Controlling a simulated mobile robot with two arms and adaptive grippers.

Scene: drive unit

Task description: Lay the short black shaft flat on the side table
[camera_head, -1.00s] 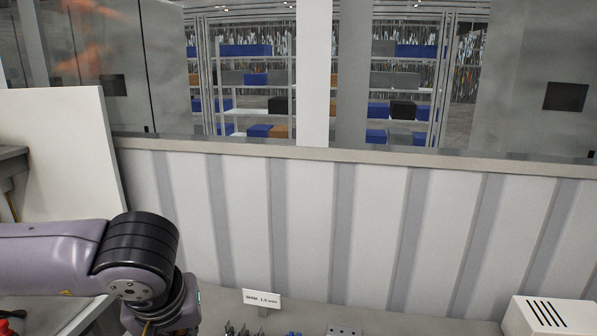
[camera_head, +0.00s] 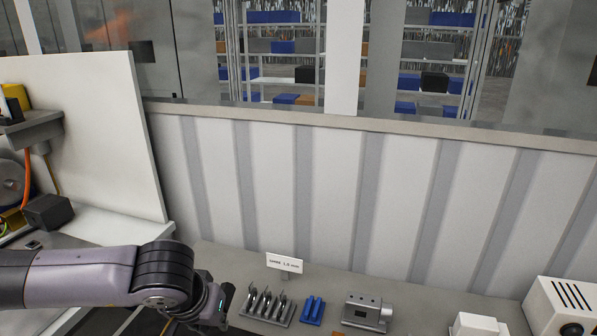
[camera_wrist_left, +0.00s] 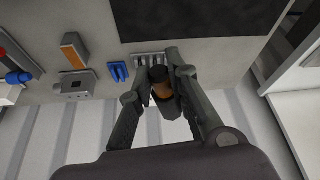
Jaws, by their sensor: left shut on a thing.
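My left gripper (camera_head: 222,305) is at the lower left in the head view, beside the grey table (camera_head: 237,262) along the wall; I cannot tell if this is the side table. In the left wrist view my left gripper (camera_wrist_left: 166,70) is shut on a short cylinder with a dark end and a copper-brown band, which I take for the short black shaft (camera_wrist_left: 159,73). Its end points towards the camera. In the head view the shaft is not clearly seen. My right gripper is not in view.
The table holds a tool rack (camera_head: 268,306), blue parts (camera_head: 312,310), a grey metal block (camera_head: 366,313), a small sign (camera_head: 284,263) and a white slotted box (camera_head: 560,308). A dark mat (camera_wrist_left: 200,15) shows in the wrist view. A white panel (camera_head: 90,125) stands at left.

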